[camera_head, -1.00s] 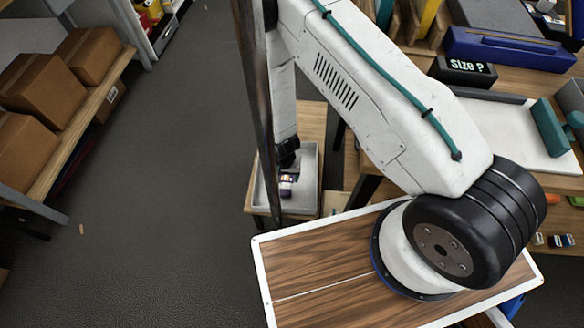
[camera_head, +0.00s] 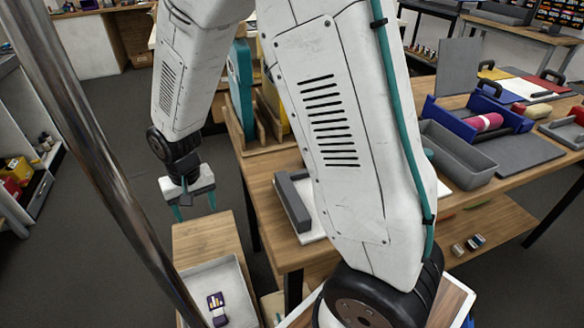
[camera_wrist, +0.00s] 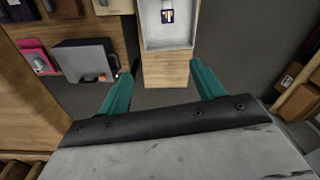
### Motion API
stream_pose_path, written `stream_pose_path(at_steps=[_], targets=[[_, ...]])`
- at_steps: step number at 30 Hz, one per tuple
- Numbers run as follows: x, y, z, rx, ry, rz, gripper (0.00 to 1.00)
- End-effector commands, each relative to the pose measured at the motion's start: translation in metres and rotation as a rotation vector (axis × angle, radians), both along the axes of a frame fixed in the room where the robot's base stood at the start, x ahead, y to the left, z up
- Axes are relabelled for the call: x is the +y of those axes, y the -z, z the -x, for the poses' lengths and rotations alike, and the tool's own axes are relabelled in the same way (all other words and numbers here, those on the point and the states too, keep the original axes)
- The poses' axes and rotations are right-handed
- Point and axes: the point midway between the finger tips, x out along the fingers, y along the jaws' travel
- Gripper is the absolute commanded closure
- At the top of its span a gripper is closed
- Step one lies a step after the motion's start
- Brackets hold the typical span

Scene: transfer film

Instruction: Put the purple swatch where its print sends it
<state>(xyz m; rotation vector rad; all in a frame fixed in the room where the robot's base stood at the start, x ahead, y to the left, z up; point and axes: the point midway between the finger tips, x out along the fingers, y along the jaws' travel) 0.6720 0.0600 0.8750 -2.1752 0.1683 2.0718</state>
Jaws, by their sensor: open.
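The purple swatch (camera_head: 217,308) lies in a pale grey tray (camera_head: 243,290) on a low wooden stand at the bottom of the head view. It carries a small white and orange-yellow print, too small to make out. In the wrist view the swatch (camera_wrist: 167,16) shows at the top, dark purple with a yellowish mark, inside the tray (camera_wrist: 167,43). My gripper (camera_head: 196,207) is open, with its two teal fingers apart and empty. It is above and apart from the tray.
A wooden workbench stands right of the stand, with a grey bin (camera_head: 460,155), a blue tray holding a pink roll (camera_head: 487,123), and yellow, red and blue pieces behind. Upright teal and yellow boards stand in a wooden rack (camera_head: 268,125). Grey floor is open on the left.

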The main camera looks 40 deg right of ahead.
Motion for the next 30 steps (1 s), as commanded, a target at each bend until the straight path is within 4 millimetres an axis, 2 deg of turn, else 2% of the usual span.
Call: stream_pose_path(at_steps=[1, 6, 11, 15, 21, 24, 30], targets=[[-0.008, -0.028, 0.008, -0.016, -0.007, -0.002, 0.33], [-0.034, -0.099, 0.048, -0.029, -0.044, 0.002, 0.33], [-0.056, -0.153, 0.098, -0.043, -0.078, 0.007, 0.33], [-0.072, -0.188, 0.147, -0.055, -0.108, 0.014, 0.33], [-0.087, -0.216, 0.213, -0.065, -0.145, 0.022, 0.33], [-0.091, -0.221, 0.235, -0.066, -0.159, 0.026, 0.33], [-0.091, -0.224, 0.252, -0.064, -0.17, 0.028, 0.33]])
